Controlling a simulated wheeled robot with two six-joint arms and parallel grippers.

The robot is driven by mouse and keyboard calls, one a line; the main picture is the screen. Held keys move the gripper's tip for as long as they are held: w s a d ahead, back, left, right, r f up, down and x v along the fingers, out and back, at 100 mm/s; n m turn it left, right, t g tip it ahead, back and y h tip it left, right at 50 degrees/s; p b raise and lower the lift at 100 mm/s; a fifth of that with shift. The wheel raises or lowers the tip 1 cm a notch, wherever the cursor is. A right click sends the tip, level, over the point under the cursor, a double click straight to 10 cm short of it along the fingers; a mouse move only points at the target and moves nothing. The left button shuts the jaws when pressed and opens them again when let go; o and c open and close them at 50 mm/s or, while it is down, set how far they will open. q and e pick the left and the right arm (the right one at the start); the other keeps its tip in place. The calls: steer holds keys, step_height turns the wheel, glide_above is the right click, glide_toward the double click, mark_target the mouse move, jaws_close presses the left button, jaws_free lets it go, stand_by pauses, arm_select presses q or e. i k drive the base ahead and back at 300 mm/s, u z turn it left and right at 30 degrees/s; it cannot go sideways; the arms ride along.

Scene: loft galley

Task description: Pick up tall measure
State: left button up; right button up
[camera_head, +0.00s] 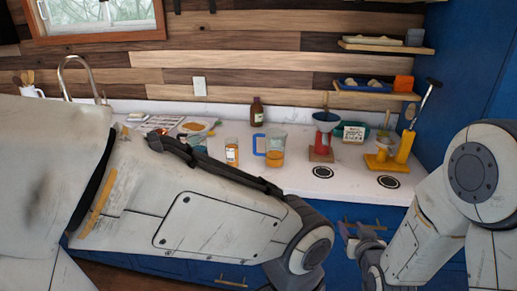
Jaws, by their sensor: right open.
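A clear measuring jug (275,150) with a blue handle and amber liquid stands upright on the white counter. A smaller clear vessel (232,152) with amber contents stands to its left. I cannot tell for sure which of them is the tall measure. My right gripper (356,236) is open and empty in front of the blue cabinet fronts, lower than the counter top and right of both vessels. It touches neither of them. My left arm crosses the lower left of the view, and its gripper does not show.
A brown bottle (257,112) stands behind the jug. A red funnel stand (323,140) and a yellow stand (389,161) stand to the right. Two black-and-white round marks (322,172) lie on bare counter. A stove or rack area is partly hidden by my left arm.

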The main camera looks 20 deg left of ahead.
mark_target(231, 143)
steer(key=u, duration=0.05)
steer(key=i, duration=0.65)
steer(key=u, duration=0.65)
steer(key=i, duration=0.4)
steer(key=u, duration=0.35)
